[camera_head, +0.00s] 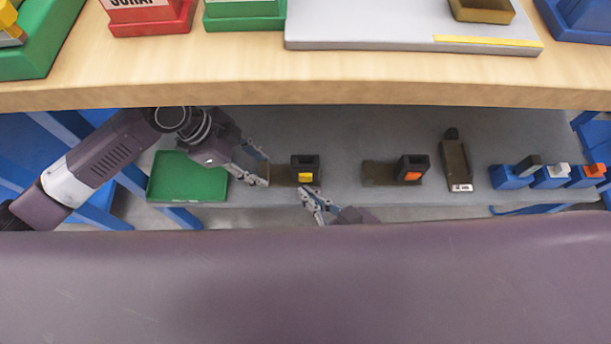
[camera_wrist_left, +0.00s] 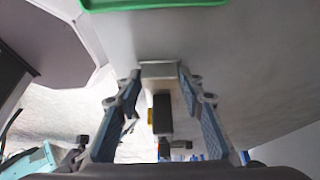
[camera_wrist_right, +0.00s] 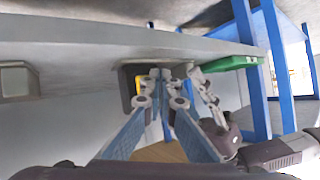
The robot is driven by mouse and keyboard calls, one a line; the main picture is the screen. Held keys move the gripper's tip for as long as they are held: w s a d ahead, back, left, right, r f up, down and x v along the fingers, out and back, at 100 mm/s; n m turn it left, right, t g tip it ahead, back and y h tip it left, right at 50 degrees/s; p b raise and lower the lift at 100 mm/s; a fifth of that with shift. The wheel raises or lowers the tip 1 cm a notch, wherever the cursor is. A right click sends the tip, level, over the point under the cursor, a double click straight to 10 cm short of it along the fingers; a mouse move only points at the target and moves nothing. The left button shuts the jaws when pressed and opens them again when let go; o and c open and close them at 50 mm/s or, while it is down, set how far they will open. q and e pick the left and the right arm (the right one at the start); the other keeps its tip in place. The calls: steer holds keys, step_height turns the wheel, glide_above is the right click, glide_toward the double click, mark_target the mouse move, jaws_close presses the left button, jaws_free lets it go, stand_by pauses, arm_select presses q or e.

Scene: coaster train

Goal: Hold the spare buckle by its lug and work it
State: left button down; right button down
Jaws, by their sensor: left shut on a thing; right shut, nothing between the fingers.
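The buckle (camera_head: 305,161) has a dark body, a yellow button (camera_head: 305,177) and a flat brown lug (camera_head: 283,176) on its left. It is on the grey shelf under the table. My left gripper (camera_head: 262,170) is shut on the lug; the left wrist view shows the lug (camera_wrist_left: 159,71) between its fingers, with the black body (camera_wrist_left: 162,112) beyond. My right gripper (camera_head: 306,191) is shut and empty, its tips just in front of the yellow button. In the right wrist view the tips (camera_wrist_right: 160,74) partly cover the buckle; whether they touch the button (camera_wrist_right: 141,88) I cannot tell.
On the grey shelf (camera_head: 350,140), a green tray (camera_head: 187,178) lies left. Right are a similar buckle (camera_head: 412,165) with an orange button, a dark upright-looking piece (camera_head: 455,162) with a label, and several blue blocks (camera_head: 510,180). The wooden tabletop (camera_head: 240,90) overhangs the shelf.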

stand_by(0.4)
steer(key=shift+w, duration=0.4)
steer(key=shift+w, duration=0.6)
stand_by(0.5)
steer(key=shift+s, duration=1)
steer(key=shift+s, duration=2.5)
